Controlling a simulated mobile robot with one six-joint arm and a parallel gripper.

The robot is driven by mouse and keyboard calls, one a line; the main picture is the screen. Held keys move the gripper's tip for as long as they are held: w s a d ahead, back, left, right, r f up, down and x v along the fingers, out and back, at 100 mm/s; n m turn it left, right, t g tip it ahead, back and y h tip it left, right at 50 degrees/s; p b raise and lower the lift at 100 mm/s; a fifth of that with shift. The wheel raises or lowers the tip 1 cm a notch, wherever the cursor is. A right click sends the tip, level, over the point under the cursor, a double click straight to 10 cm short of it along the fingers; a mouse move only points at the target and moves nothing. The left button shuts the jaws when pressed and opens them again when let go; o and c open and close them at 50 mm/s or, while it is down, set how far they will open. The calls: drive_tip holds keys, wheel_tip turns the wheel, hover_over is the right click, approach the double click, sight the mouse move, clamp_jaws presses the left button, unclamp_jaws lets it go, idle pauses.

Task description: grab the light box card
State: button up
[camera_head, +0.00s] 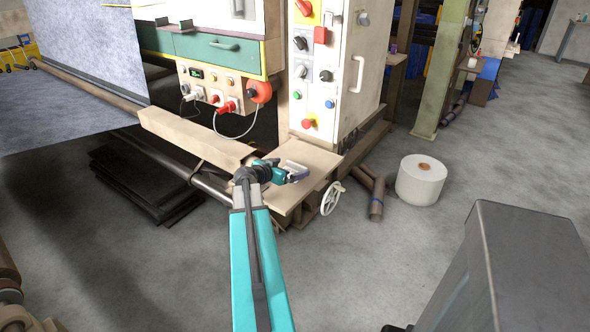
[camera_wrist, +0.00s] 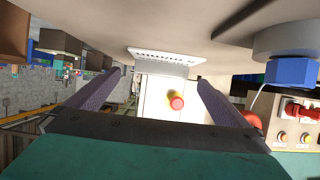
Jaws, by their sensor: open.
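In the wrist view a small white flat piece with a dotted face, seemingly the light box card (camera_wrist: 165,56), lies against the beige surface at the top of the picture. My gripper (camera_wrist: 159,78) is open, its two dark fingers on either side of the card's lower part in that picture. I see no contact, and the gap in depth is hard to tell. In the head view my gripper (camera_head: 297,174) is low over the beige side table (camera_head: 312,153). There I cannot make out the card clearly; my gripper and wrist cover part of the tabletop.
A white control cabinet (camera_head: 336,75) with knobs and buttons rises right behind the table. A white handwheel (camera_head: 331,198) sits at the table's front. A white roll (camera_head: 421,180) stands on open floor to the right.

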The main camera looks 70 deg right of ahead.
sight(296, 165)
drive_tip(key=shift+p+x, duration=0.7)
drive_tip(key=shift+x, duration=1.45)
drive_tip(key=shift+r, duration=0.15)
drive_tip(key=c, duration=1.1)
drive_tip(key=shift+r, duration=0.2)
drive_tip(key=shift+r+b, duration=0.55)
drive_tip(key=shift+r, duration=0.7)
drive_tip(key=shift+a+r, duration=0.15)
drive_tip(key=shift+r, duration=0.2)
drive_tip(key=a+b, duration=0.1)
drive_tip(key=a, duration=0.3)
drive_tip(key=s+a+b, duration=0.1)
drive_tip(key=a, duration=0.4)
drive_tip(key=a+r+b, duration=0.1)
drive_tip(key=a, duration=0.3)
drive_tip(key=shift+s+a, duration=0.15)
drive_tip(key=shift+s, duration=0.2)
drive_tip(key=shift+r+p, duration=0.3)
drive_tip(key=shift+p, duration=0.7)
